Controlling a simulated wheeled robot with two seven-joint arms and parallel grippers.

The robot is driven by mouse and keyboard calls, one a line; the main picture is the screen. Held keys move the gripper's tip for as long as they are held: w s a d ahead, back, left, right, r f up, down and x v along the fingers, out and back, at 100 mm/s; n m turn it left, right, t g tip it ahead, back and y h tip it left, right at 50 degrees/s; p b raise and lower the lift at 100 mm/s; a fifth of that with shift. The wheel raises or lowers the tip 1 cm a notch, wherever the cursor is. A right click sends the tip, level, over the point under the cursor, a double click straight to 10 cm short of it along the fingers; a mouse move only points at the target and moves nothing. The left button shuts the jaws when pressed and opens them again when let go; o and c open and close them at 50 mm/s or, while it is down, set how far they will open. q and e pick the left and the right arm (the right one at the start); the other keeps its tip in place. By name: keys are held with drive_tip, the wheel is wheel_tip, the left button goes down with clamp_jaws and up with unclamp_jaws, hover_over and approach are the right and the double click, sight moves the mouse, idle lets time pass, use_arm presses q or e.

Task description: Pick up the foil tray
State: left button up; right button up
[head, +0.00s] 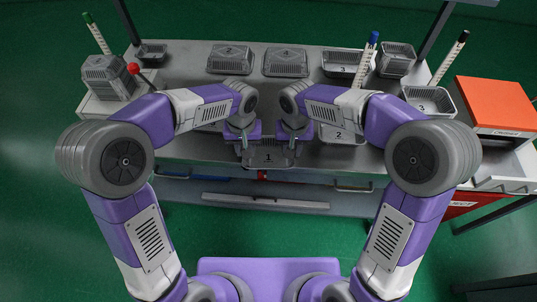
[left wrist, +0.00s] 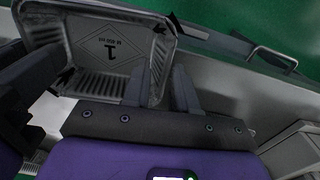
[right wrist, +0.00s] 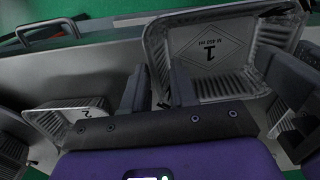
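The foil tray (head: 268,163), a grey rectangular tray marked 1, lies at the front edge of the bench in the head view. Its inside and ribbed walls show in the left wrist view (left wrist: 95,72) and in the right wrist view (right wrist: 215,76). My left gripper (head: 243,147) is at its left end and my right gripper (head: 293,147) at its right end. In each wrist view the two fingers stand on either side of the tray's near end wall, with a gap between them. Contact with the wall cannot be made out.
Lidded trays marked 2 (head: 230,59) and 4 (head: 286,62) stand at the back. Trays marked 3 (head: 342,65), 2 (head: 340,134) and 3 (head: 429,100) are to the right. An orange-topped box (head: 496,103) stands far right. Drawer handles line the bench front.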

use_arm(q)
clamp_jaws()
use_arm(e)
clamp_jaws()
use_arm(q)
drive_tip(key=shift+d, duration=0.1)
use_arm(e)
drive_tip(key=shift+a, duration=0.1)
use_arm(q)
drive_tip(key=shift+d+r, duration=0.1)
use_arm(e)
drive_tip(key=shift+a+r, duration=0.1)
